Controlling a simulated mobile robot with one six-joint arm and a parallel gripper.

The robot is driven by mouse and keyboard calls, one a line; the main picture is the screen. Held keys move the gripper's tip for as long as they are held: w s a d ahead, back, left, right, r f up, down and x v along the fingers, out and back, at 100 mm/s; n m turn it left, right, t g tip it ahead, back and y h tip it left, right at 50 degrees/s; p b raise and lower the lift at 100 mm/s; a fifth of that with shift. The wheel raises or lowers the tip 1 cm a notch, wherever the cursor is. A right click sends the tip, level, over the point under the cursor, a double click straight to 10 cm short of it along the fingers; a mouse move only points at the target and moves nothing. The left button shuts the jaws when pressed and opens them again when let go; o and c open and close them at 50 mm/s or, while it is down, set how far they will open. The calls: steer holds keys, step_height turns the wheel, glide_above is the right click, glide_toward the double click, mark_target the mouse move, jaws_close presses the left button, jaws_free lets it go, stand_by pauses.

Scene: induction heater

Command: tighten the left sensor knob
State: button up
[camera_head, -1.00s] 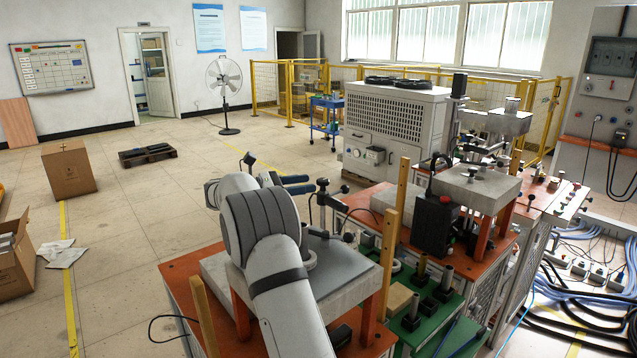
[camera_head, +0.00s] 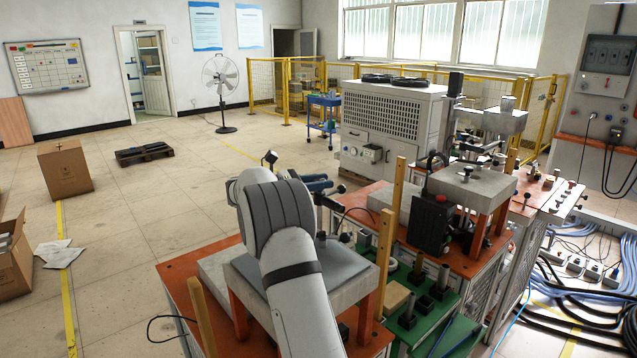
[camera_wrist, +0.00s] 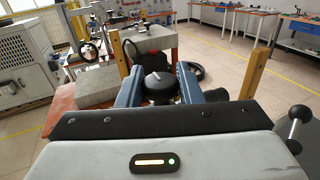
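In the wrist view, a dark round knob (camera_wrist: 158,85) with a pale mark on its top sits between the two blue fingers of my gripper (camera_wrist: 159,78). The fingers are spread apart, one on each side of the knob. I cannot tell whether they touch it, or what the knob is mounted on. In the head view my gripper (camera_head: 322,185) is above the grey-topped stand, partly hidden behind my own arm. The knob between the fingers cannot be made out there.
The grey-topped stand (camera_head: 347,268) is on an orange bench (camera_head: 190,272). Wooden posts (camera_head: 384,262) rise close by. A black ball-ended lever (camera_wrist: 297,128) is at the wrist view's right. A second bench with a concrete block (camera_head: 470,187) stands to the right.

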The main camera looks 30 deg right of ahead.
mark_target(319, 180)
steer(key=c, duration=0.4)
steer(key=g+p, duration=0.1)
steer(key=p, duration=0.1)
steer(key=m+g+p, duration=0.1)
steer(key=shift+r+y+p, duration=0.35)
steer(key=shift+y, duration=0.05)
steer(key=m+g+y+p, duration=0.1)
steer(key=m+g+p, duration=0.1)
steer(key=g+p, duration=0.1)
steer(key=shift+m+y+p, duration=0.3)
steer(key=shift+p, duration=0.5)
steer(key=shift+f+m+g+y+p, duration=0.3)
steer(key=shift+m+g+p, duration=0.1)
steer(key=shift+g+p, duration=0.25)
steer(key=o, duration=0.9)
step_height(319, 180, up, 10)
steer(key=shift+f+b, duration=0.1)
steer(key=shift+b, duration=0.55)
